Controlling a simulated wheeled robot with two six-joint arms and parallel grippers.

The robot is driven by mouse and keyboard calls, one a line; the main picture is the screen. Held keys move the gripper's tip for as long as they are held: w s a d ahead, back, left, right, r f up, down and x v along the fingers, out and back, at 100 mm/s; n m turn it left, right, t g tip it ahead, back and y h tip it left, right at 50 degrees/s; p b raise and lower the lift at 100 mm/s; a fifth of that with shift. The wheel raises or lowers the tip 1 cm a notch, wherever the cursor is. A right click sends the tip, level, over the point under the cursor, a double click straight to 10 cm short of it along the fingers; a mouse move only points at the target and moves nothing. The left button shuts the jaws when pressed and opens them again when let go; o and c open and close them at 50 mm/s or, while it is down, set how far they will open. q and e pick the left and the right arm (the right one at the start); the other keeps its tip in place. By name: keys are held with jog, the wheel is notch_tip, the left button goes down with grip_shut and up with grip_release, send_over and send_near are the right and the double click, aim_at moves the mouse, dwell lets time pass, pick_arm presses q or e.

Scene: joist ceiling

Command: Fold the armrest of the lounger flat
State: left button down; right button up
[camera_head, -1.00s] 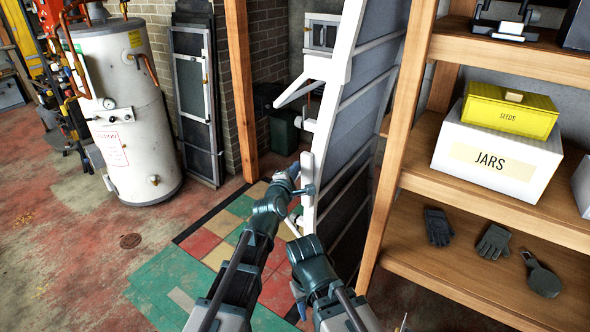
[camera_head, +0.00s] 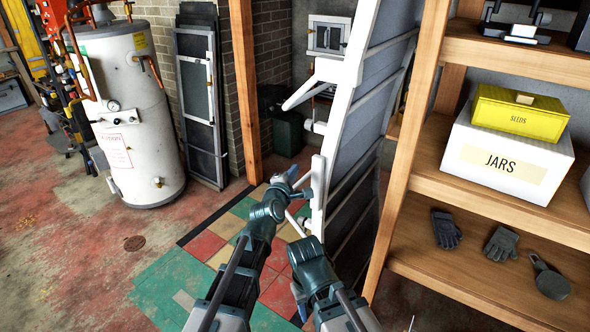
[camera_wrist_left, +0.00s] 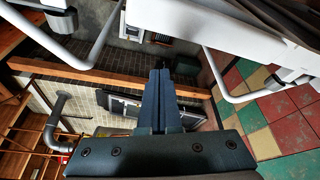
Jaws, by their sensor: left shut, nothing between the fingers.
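The lounger (camera_head: 352,140) stands on end beside the shelf, with a white frame and grey fabric. Its upper armrest (camera_head: 337,71) juts out with a slanted white strut. The lower armrest (camera_head: 318,180) is a white bar standing upright near the frame, with a thin strut below it. My left gripper (camera_head: 302,184) is shut and empty, just left of the lower armrest; I cannot tell whether they touch. In the left wrist view the shut fingers (camera_wrist_left: 160,90) point between white frame parts, with a white armrest loop (camera_wrist_left: 225,80) at the right. My right arm shows, but its gripper is hidden.
A wooden shelf (camera_head: 408,150) with boxes and gloves stands close on the right. A wooden post (camera_head: 243,80), a leaning dark screen panel (camera_head: 200,105) and a white water heater (camera_head: 128,110) are at the back left.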

pick_arm(q)
jog(key=f+v, duration=0.1)
jog(key=v, duration=0.7)
jog(key=s+a+f+m+g+y, duration=0.1)
jog(key=s+a+f+m+g, duration=0.15)
jog(key=f+m, duration=0.3)
jog(key=s+a+f+m+g, duration=0.2)
jog(key=s+f+m+g, duration=0.15)
jog(key=f+m, duration=0.2)
jog(key=s+a+f+m+g+y, duration=0.4)
jog(key=s+a+f+m+g, duration=0.4)
jog(key=s+a, duration=0.45)
jog(key=s+d+m+g+y, duration=0.1)
jog(key=s+d+m+g, duration=0.15)
jog(key=s+d, duration=0.65)
notch_tip(320, 180, up, 13)
jog(key=w+d+p, duration=0.1)
jog(key=d+p, duration=0.1)
jog(key=p, duration=1.1)
jog(key=shift+w+m, duration=0.3)
jog(key=shift+m, duration=0.15)
jog(key=shift+d+r+t, duration=0.1)
jog(key=shift+r+t, duration=0.05)
jog(key=shift+t, duration=0.1)
